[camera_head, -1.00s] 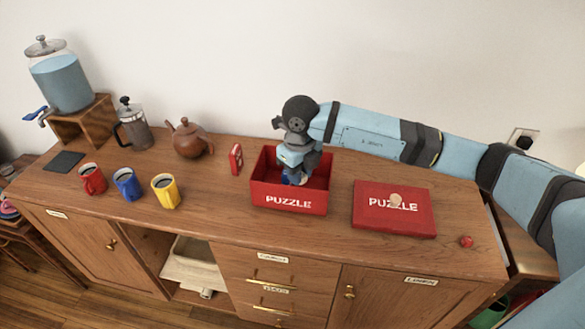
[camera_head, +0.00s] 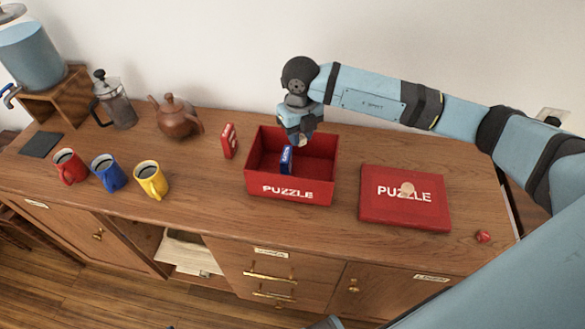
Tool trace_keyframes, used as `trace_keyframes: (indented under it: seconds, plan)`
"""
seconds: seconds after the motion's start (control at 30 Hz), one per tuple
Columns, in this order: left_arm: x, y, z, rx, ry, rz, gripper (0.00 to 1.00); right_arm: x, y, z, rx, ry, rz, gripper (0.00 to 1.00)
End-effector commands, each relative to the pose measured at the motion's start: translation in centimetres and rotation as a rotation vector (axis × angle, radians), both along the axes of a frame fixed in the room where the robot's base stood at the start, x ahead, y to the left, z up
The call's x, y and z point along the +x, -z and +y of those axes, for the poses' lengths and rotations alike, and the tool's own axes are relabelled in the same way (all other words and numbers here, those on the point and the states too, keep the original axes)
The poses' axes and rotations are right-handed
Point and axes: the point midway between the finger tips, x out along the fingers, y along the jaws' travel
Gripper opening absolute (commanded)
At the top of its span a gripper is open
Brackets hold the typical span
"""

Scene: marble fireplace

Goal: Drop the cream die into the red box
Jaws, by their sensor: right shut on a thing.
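The red box (camera_head: 289,193), marked PUZZLE, stands open on the wooden cabinet top. My right gripper (camera_head: 300,138) points down above the back part of the box. It is shut on a small pale thing at its fingertips, which looks like the cream die (camera_head: 295,139); the fingers hide much of it. A blue card box (camera_head: 286,160) stands inside the red box, below the gripper and to its left.
The red PUZZLE lid (camera_head: 380,208) lies right of the box, with a pale round knob. A red die (camera_head: 483,236) lies farther right. A red card box (camera_head: 229,141) stands left of the box. Teapot (camera_head: 176,120) and mugs (camera_head: 150,180) are farther left.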

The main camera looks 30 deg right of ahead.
Motion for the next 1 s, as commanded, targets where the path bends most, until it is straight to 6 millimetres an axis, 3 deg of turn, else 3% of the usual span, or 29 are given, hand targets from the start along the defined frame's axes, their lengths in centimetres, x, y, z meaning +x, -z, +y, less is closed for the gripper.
trace_keyframes:
  seconds: [0.03,0.2,0.5,0.53,0.63,1.0]
  plan:
    - [0.1,0.5,0.0,-0.002,-0.001,0.0,0.43,0.0,1.1,0.0,0.0,0.0,0.001,0.03]
    - [0.4,1.0,-0.1,-0.008,-0.005,0.009,0.43,0.0,2.5,0.0,0.0,0.0,-0.001,0.03]
    - [0.5,0.9,-0.2,-0.011,-0.009,0.01,0.43,0.0,2.6,0.0,0.0,0.0,-0.001,0.03]
    - [0.5,0.9,-0.2,-0.012,-0.009,0.01,0.43,0.0,2.6,0.0,0.0,0.0,-0.001,0.29]
    - [0.5,0.8,-0.2,-0.012,-0.009,0.009,0.43,0.0,2.6,0.0,0.0,-0.001,-0.001,0.52]
    - [0.5,0.9,-0.2,-0.013,-0.01,0.008,0.43,0.1,2.1,0.0,0.0,-0.001,-0.002,0.54]
